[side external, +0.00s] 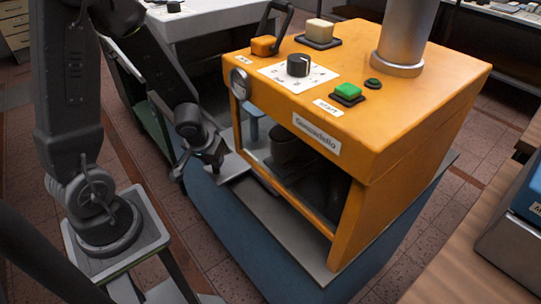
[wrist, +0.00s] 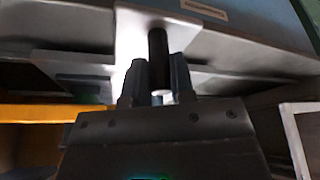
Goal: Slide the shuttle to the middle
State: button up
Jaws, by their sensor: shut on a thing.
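The shuttle shows as a pale grey plate (side external: 233,166) sticking out of the front opening of the orange machine (side external: 400,110), at the opening's left part. In the wrist view the shuttle's pale plate (wrist: 130,35) carries a dark upright handle (wrist: 157,45) with a light end. My gripper (side external: 212,163) is at the plate's outer end. In the wrist view my gripper (wrist: 157,75) has its two fingers on either side of the handle, shut on it. The handle is hidden by the fingers in the side view. Dark shapes sit inside the opening, too shadowed to make out fully.
The orange front post (side external: 343,228) bounds the opening on the right. A grey ledge (side external: 287,235) runs along the machine's front over a blue base (side external: 215,205). A dial (side external: 298,65) and green start button (side external: 347,91) are on top. A blue box (side external: 525,200) stands far right.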

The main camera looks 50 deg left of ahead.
jog(key=shift+n+y, duration=0.3)
jog(key=shift+n, duration=0.6)
jog(key=shift+a, duration=4.2)
jog(key=shift+n+g, duration=0.4)
jog(key=shift+n, duration=0.4)
jog(key=a, duration=0.5)
jog(key=shift+a, duration=0.2)
jog(key=o, duration=1)
jog(key=shift+d, duration=0.1)
jog(key=shift+v, duration=2.55)
jog(key=shift+d, duration=0.15)
